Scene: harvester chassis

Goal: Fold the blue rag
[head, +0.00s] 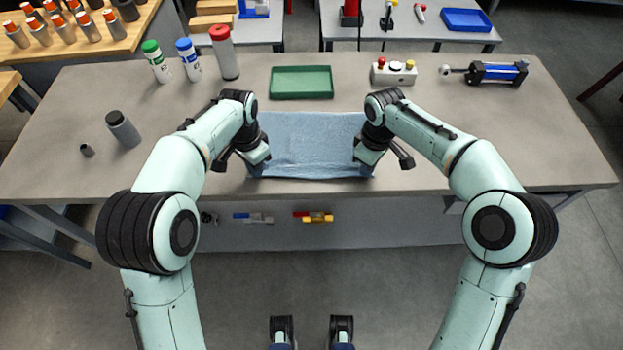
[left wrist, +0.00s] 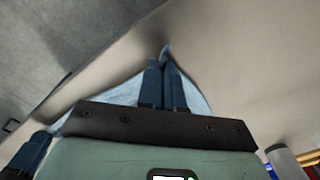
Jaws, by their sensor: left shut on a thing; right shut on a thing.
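The blue rag (head: 310,140) lies spread out on the grey table in the head view, between my two grippers, with its near edge close to the table's front edge. My left gripper (head: 256,168) is shut on the rag's near left corner. My right gripper (head: 364,168) is shut on its near right corner. In the left wrist view the closed fingers (left wrist: 164,85) pinch the rag (left wrist: 125,95), and a small tip of cloth sticks out past them. The parts of the rag under the grippers are hidden.
A green tray (head: 301,82) stands just behind the rag. A button box (head: 394,72) and a blue cylinder (head: 490,72) are at the back right. Bottles (head: 190,60) stand at the back left, and a grey bottle (head: 123,129) is at the left. The table's right side is clear.

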